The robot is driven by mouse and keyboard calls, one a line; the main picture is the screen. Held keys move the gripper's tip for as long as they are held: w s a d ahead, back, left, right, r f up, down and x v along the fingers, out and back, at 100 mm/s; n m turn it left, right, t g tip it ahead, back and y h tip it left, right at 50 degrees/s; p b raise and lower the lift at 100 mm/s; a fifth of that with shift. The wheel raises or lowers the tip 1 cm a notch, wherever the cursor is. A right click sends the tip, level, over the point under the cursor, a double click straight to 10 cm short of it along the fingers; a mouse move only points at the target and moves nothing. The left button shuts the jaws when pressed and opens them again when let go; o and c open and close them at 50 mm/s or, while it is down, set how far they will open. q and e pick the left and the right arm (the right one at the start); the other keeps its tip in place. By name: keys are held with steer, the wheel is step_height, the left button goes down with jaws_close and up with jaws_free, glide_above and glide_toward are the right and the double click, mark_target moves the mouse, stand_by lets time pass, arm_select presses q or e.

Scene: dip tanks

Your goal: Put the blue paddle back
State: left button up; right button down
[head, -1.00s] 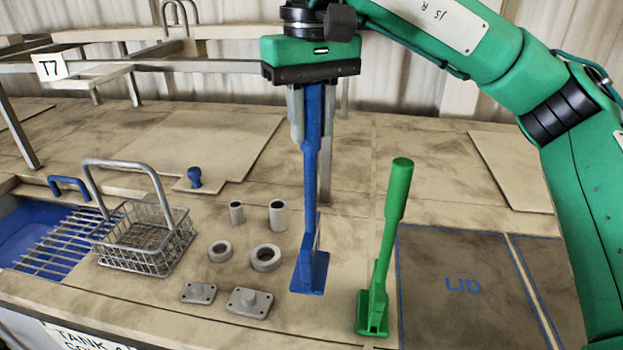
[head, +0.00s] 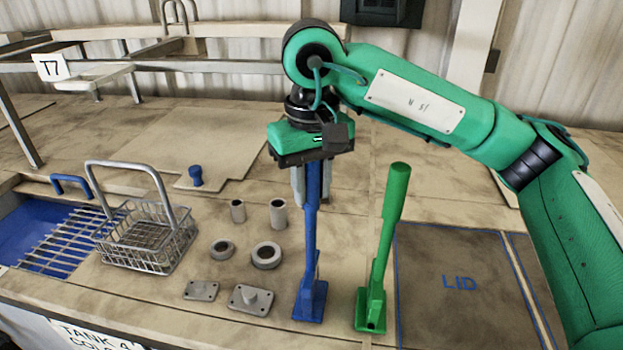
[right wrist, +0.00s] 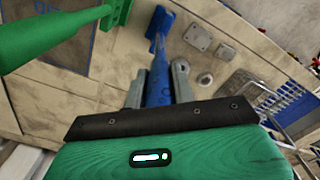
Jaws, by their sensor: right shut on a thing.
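The blue paddle (head: 309,245) is upright, its handle between the fingers of my right gripper (head: 311,195), which is shut on it. Its blue foot (head: 309,303) is at the deck; I cannot tell whether it touches. In the right wrist view the paddle (right wrist: 157,50) runs away between the finger tips (right wrist: 159,88). A green paddle (head: 389,225) stands just right of it, nearly upright, apart from it; it also shows in the right wrist view (right wrist: 50,35). My left gripper is not in view.
A wire basket (head: 150,240) stands at left beside the blue tank with its grate (head: 60,240). Several grey parts, including a ring (head: 265,256) and a plate with a boss (head: 250,299), lie left of the paddle. A dark panel marked LID (head: 440,315) lies at right.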

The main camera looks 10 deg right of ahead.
steer(key=shift+a+f, duration=0.1)
steer(key=shift+f, duration=0.05)
steer(key=c, duration=1.1)
jaws_free()
steer(key=shift+c, duration=0.2)
steer(key=shift+r, duration=0.4)
step_height(320, 180, up, 12)
steer(key=shift+s+f+b, duration=0.1)
steer(key=shift+f+b, duration=0.1)
steer(key=shift+b, duration=0.8)
